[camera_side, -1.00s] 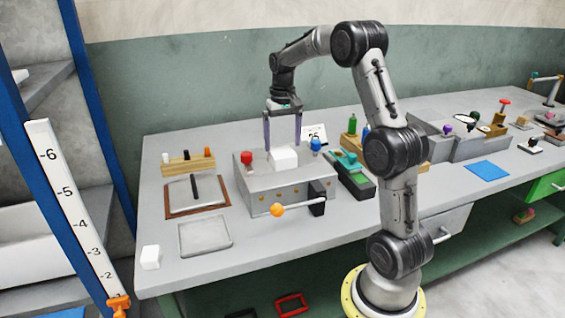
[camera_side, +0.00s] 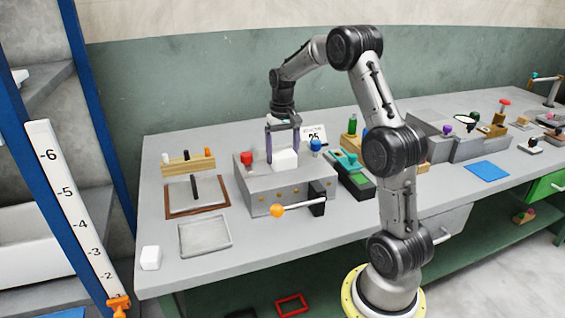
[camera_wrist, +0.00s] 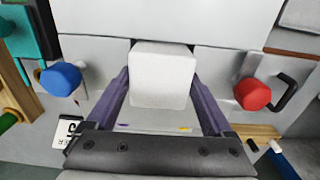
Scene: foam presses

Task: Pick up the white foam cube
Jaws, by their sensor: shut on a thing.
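A white foam cube (camera_side: 285,161) sits on top of a grey metal press block (camera_side: 262,198). My gripper (camera_side: 283,153) points down from above with its two purple fingers on either side of the cube, shut on it. In the wrist view the cube (camera_wrist: 160,72) is between the fingers. I see no clear gap between the cube and the block. A second white cube (camera_side: 151,257) lies on the bench at the front left corner, apart from the gripper.
A red knob (camera_side: 246,158) and a blue knob (camera_side: 316,145) flank the cube. An orange-tipped lever (camera_side: 278,211) juts from the block's front. A grey tray (camera_side: 206,252) and a brown-framed plate lie to the left. A teal-and-black device (camera_side: 350,165) stands right.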

